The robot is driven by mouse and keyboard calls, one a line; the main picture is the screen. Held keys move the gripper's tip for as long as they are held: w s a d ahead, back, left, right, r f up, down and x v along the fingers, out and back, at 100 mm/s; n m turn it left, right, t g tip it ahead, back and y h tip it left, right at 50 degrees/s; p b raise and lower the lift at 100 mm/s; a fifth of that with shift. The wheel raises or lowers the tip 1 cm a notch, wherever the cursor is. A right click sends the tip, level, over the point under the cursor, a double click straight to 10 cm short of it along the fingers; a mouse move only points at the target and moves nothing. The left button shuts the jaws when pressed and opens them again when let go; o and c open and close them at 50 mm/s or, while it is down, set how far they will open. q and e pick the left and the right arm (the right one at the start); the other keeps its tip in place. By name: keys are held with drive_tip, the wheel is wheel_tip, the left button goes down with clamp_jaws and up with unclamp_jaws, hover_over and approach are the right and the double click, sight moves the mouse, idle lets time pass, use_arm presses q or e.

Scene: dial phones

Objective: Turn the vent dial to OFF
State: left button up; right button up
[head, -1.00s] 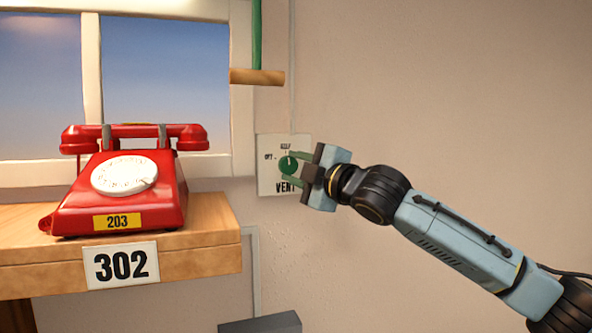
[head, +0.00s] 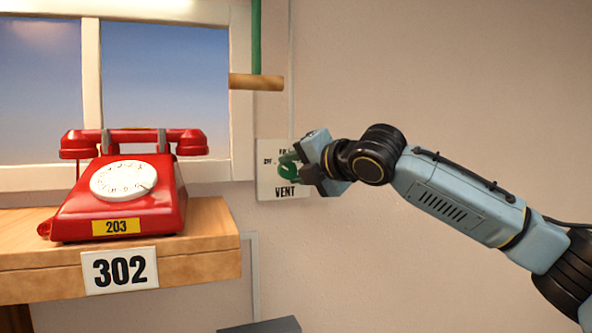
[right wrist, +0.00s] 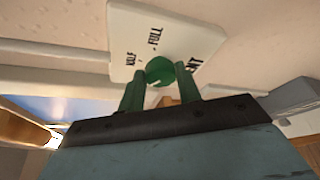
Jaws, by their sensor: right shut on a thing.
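The green vent dial (head: 287,168) sits on a white wall plate (head: 266,189) marked VENT, right of the window. In the right wrist view the dial (right wrist: 160,69) is round, with HALF and FULL lettering on the plate (right wrist: 205,36) above it. My right gripper (head: 291,167) is shut on the dial, its two green fingers on either side of it; the fingers also show in the right wrist view (right wrist: 163,75). The gripper is tilted and partly covers the dial and plate. I cannot make out exactly where the dial points. My left gripper is not in view.
A red dial phone (head: 115,210) labelled 203 stands on a wooden shelf (head: 205,225) with a 302 sign (head: 119,270). A wooden handle (head: 257,82) on a green rod hangs above the plate. The wall to the right is bare.

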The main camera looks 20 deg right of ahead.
drive_tip(key=shift+n, duration=0.4)
drive_tip(key=o, duration=1)
drive_tip(key=shift+c, duration=0.2)
drive_tip(key=shift+s+d+r, duration=0.1)
drive_tip(key=shift+s+d, duration=0.05)
drive_tip(key=shift+s, duration=0.3)
drive_tip(key=b+v, duration=0.3)
drive_tip(key=v, duration=0.9)
drive_tip(key=shift+s+r, duration=0.2)
drive_tip(key=shift+r, duration=0.05)
drive_tip(key=shift+f, duration=0.1)
